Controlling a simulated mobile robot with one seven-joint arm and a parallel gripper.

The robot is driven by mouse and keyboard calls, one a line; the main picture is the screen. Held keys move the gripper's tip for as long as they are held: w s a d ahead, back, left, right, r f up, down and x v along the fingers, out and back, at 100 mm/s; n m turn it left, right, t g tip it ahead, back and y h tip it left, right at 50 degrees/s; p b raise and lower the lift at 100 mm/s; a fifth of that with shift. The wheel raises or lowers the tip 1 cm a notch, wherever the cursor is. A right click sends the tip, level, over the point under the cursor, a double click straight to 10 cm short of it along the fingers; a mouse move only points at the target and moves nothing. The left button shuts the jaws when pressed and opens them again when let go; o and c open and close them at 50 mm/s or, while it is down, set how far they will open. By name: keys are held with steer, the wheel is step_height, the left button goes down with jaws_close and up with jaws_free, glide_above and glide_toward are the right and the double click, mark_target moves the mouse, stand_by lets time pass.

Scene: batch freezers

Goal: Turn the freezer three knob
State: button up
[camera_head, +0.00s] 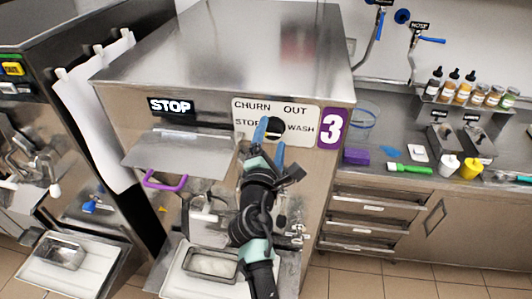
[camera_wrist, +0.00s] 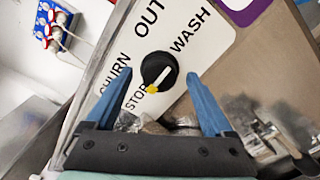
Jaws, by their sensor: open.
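Freezer three (camera_head: 225,50) is a steel machine marked with a purple 3. Its black round knob (camera_wrist: 158,70) sits on a white label plate (camera_head: 250,107) reading CHURN, OUT, STOP and WASH. In the wrist view the knob has a white pointer line with a yellow tip near STOP. In the head view the knob (camera_head: 274,124) is partly covered by my gripper. My gripper (camera_head: 270,135) is open, with its two blue fingers just in front of the plate. In the wrist view its fingers (camera_wrist: 178,98) stand left and right of the knob, short of it and holding nothing.
A hinged steel lid (camera_head: 180,152) with a purple handle is left of my arm. A steel pan (camera_head: 212,263) sits on the tray below. A counter (camera_head: 400,155) with bottles and cups is at right. Another freezer (camera_head: 60,60) stands at left.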

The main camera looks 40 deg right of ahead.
steer(key=b+v, duration=0.3)
steer(key=v, duration=0.8)
steer(key=shift+s+a, duration=0.25)
steer(key=shift+a, duration=0.05)
steer(key=w+a+r+m+t+y+b, duration=0.2)
steer(key=a+r+m+t, duration=0.3)
steer(key=r, duration=0.5)
steer(key=w+a+r+m+t+y+b, duration=0.2)
steer(key=w+a+r+m+t, duration=0.15)
steer(key=a+r, duration=0.5)
steer(key=s+a+r+m+t+y+b, duration=0.1)
steer(key=s+a+r+m+t+y, duration=0.1)
steer(key=s+a+r+y, duration=0.3)
steer(key=s+a+r+m+t+y+b, duration=0.1)
steer(key=s+a+r+m+t+y, duration=0.2)
steer(key=r, duration=0.9)
steer(key=s+a+t+y, duration=0.1)
steer(key=s+a+t, duration=0.1)
steer(key=s+a, duration=0.1)
steer(key=shift+a+r+m+y, duration=0.25)
steer(key=shift+a+m+y, duration=0.15)
steer(key=shift+a, duration=0.25)
